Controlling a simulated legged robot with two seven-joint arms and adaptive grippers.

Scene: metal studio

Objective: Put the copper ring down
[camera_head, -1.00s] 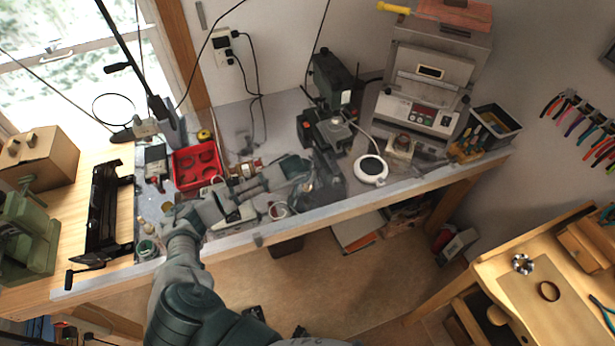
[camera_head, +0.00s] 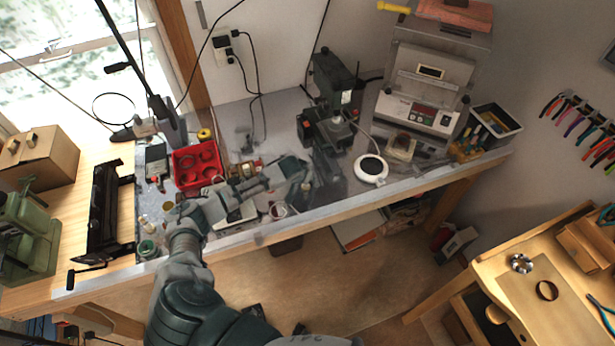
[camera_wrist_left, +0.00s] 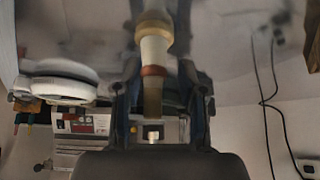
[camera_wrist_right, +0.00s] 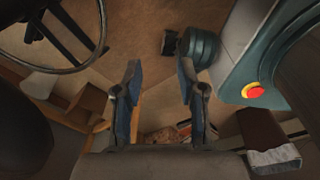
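I cannot surely pick out the copper ring. A brownish ring (camera_head: 547,290) lies on the board of the right bench, far from both grippers. My left gripper (camera_head: 325,168) is over the long grey bench, near the drill press (camera_head: 337,90). In the left wrist view its fingers (camera_wrist_left: 158,85) stand apart. A blurred cream and brown post with a reddish band (camera_wrist_left: 153,70) shows between them, with no clear contact. My right gripper (camera_wrist_right: 160,80) is open and empty, above the floor. It is out of the head view.
The grey bench holds a red tray (camera_head: 197,165), a white round dish (camera_head: 370,169), a kiln (camera_head: 430,85) and a black bin (camera_head: 497,122). A silver ring (camera_head: 522,264) lies on the right bench. In the right wrist view a round dark rim (camera_wrist_right: 100,40) is at upper left.

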